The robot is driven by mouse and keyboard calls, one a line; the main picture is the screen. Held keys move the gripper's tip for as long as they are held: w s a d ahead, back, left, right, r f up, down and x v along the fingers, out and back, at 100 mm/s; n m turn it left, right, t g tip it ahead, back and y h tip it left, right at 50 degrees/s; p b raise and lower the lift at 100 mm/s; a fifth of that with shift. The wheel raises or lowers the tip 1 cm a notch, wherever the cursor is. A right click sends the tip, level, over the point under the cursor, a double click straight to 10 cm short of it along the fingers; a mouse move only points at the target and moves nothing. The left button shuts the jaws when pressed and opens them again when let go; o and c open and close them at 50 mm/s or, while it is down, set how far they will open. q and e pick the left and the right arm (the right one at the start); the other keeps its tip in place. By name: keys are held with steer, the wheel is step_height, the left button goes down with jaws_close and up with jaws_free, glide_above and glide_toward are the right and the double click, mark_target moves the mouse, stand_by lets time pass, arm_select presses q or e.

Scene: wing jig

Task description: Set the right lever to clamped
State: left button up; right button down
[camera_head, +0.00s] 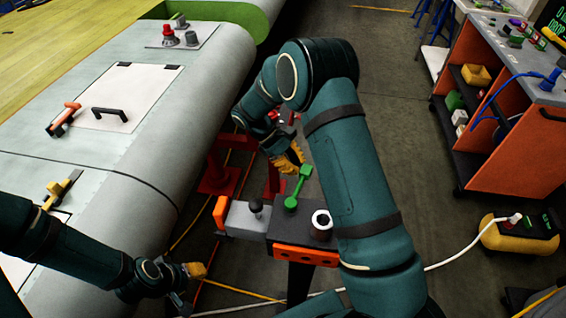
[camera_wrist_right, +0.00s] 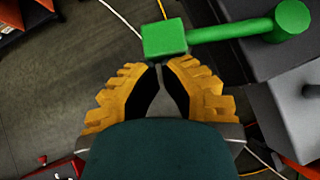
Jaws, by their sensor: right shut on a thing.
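A green lever (camera_head: 299,187) stands on a dark fixture block (camera_head: 285,222) beside the grey wing. Its round pivot is on the block and its arm points away from me, ending in a square green grip, which also shows in the right wrist view (camera_wrist_right: 165,38). My right gripper (camera_head: 293,157) is at that grip end. In the wrist view its yellow fingertips (camera_wrist_right: 158,68) come together at the lower edge of the grip, shut on it. My left gripper (camera_head: 190,271) hangs low left of the fixture, away from the lever; its finger opening is unclear.
The fixture also carries a grey block with a black knob (camera_head: 256,207), a white-rimmed cylinder (camera_head: 321,222) and an orange front plate (camera_head: 305,255). The large grey wing (camera_head: 150,170) fills the left. An orange tool cart (camera_head: 520,125) stands right. Cables cross the floor.

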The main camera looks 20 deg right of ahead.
mark_target(308, 168)
steer(key=s+d+m+g+y, duration=0.1)
steer(key=s+d+m+y, duration=0.1)
steer(key=m, duration=0.1)
steer(key=shift+s+d+p, duration=0.1)
steer(key=shift+d+p, duration=0.3)
steer(key=shift+s+d+m+g+y, duration=0.4)
steer(key=shift+s+d+m+y, duration=0.15)
steer(key=shift+s+m+y, duration=0.35)
steer(key=shift+w, duration=0.15)
steer(key=v, duration=1.2)
steer(key=shift+a, duration=0.2)
